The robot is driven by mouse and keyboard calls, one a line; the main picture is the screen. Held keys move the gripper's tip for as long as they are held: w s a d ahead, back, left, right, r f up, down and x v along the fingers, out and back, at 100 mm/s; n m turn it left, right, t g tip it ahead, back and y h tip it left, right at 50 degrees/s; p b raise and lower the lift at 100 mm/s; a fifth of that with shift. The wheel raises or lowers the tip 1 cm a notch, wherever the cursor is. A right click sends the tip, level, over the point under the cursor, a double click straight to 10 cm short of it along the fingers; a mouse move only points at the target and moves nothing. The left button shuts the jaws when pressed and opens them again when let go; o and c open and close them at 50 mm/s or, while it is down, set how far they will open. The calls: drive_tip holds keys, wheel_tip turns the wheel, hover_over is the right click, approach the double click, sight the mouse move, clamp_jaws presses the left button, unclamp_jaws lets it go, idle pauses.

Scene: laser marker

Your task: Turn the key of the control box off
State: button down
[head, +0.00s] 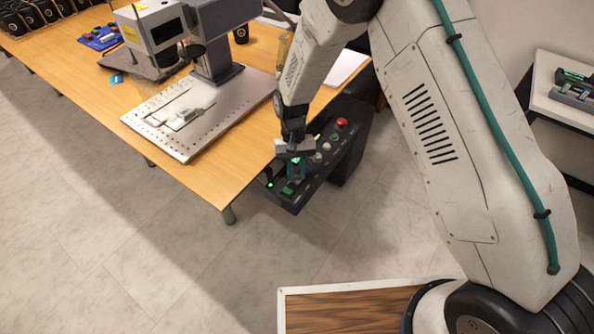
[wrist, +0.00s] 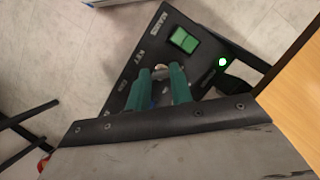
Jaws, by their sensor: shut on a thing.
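The control box (head: 336,166) is dark and stands beside the right edge of the wooden table. Its top panel has a red button (head: 342,122), several other buttons and a green rocker switch, which shows in the wrist view (wrist: 184,40). My gripper (head: 297,160) is over the near part of the panel. In the wrist view its two green fingers (wrist: 162,82) are shut on the metal key (wrist: 160,73), near the label "KEY". The fingers hide most of the key, and I cannot tell its exact angle. A green light (wrist: 222,62) glows beside the rocker switch.
The wooden table (head: 205,182) carries the laser marker (head: 208,35) and its perforated metal plate (head: 190,140). Its edge is close to the left of my gripper. A white side table (head: 545,90) stands at the right. The floor in front is clear.

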drive_tip(key=c, duration=1.2)
unclamp_jaws()
drive_tip(key=shift+c, duration=0.2)
drive_tip(key=shift+r, duration=0.1)
drive_tip(key=v, duration=0.7)
drive_tip(key=shift+w+r, duration=0.2)
drive_tip(key=shift+r, duration=0.05)
drive_tip(key=s+d+r+t, duration=0.3)
drive_tip(key=s+d+r, duration=0.9)
drive_tip(key=s+r, duration=0.3)
drive_tip(key=s+d+r+m+t, duration=0.1)
drive_tip(key=s+d+r+t, duration=0.1)
drive_tip(key=s+d+r, duration=1)
drive_tip(key=s+r, duration=0.4)
drive_tip(key=shift+m+t+y, duration=0.3)
drive_tip(key=shift+t, duration=0.1)
